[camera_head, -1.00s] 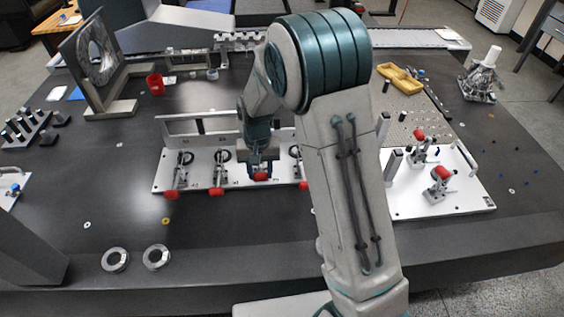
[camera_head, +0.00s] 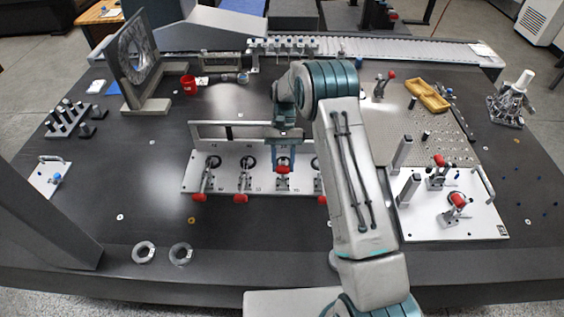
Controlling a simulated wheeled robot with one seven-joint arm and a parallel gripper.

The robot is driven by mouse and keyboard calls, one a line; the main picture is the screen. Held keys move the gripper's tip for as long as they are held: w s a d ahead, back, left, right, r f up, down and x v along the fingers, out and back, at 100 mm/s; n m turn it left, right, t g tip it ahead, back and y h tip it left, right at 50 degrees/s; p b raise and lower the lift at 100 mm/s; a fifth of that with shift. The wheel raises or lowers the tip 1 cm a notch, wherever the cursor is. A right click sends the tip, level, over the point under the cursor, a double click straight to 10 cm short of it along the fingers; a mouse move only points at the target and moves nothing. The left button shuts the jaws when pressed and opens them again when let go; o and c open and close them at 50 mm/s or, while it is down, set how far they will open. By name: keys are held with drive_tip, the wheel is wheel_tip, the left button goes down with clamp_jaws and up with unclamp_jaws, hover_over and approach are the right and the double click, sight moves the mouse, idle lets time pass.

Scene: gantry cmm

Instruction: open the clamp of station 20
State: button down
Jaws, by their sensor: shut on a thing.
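A white fixture plate (camera_head: 222,185) with a row of toggle clamps with red-tipped handles lies in the middle of the dark table. My gripper (camera_head: 283,164) is at the third clamp from the left, shut on its red-tipped handle (camera_head: 283,170). This handle stands higher than its neighbours. The red tips of the first clamp (camera_head: 199,197), second clamp (camera_head: 240,198) and fourth clamp (camera_head: 322,199) sit low at the plate's front edge. The station numbers on the plate are too small to read surely. My gripper hides part of the third clamp.
A white plate (camera_head: 425,222) with two red-tipped clamps and posts stands at the right. A framed disc fixture (camera_head: 137,60), red cup (camera_head: 188,84) and yellow tray (camera_head: 428,97) stand further back. Two metal rings (camera_head: 144,252) lie near the front edge. The table left of the clamp row is mostly clear.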

idle(0.4)
drive_tip(key=c, duration=0.9)
unclamp_jaws()
drive_tip(key=shift+w, duration=0.1)
drive_tip(key=shift+p+v, duration=0.35)
drive_tip(key=shift+v, duration=6.55)
